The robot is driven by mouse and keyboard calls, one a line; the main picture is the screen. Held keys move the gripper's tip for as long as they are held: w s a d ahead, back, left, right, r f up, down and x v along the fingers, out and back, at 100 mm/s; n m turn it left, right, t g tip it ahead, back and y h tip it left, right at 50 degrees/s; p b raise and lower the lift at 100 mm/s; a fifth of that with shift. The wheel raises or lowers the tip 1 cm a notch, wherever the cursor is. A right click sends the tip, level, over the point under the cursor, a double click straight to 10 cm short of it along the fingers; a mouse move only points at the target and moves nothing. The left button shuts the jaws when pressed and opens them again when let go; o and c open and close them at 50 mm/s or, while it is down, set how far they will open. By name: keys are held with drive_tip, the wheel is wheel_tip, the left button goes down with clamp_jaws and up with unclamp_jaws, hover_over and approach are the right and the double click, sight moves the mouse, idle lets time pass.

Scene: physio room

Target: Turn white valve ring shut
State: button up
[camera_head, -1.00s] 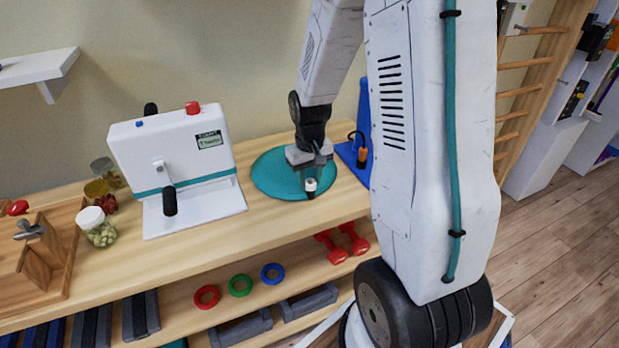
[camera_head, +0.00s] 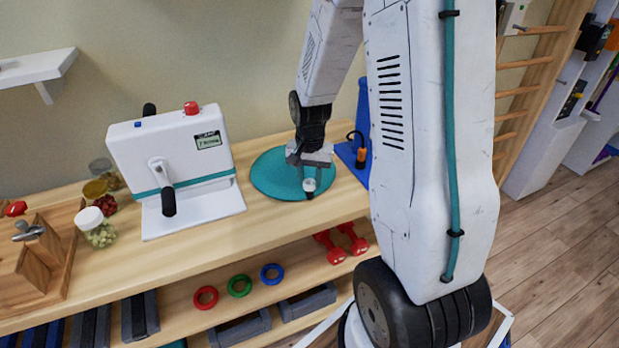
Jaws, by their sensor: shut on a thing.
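My gripper (camera_head: 309,172) points down over the teal round disc (camera_head: 272,177) on the wooden bench. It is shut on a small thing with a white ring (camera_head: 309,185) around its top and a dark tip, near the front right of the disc. The jaws hide part of the ring, and it is too small to tell how far it is turned.
A white machine (camera_head: 172,150) with a crank handle stands left of the disc. A blue stand (camera_head: 361,150) with an orange-and-black part is close on the right. Jars (camera_head: 96,228) and a wooden rack (camera_head: 38,262) are at the left. Red dumbbells (camera_head: 329,246) lie on the shelf below.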

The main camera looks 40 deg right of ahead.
idle(0.3)
drive_tip(key=o, duration=1)
drive_tip(key=shift+c, duration=0.2)
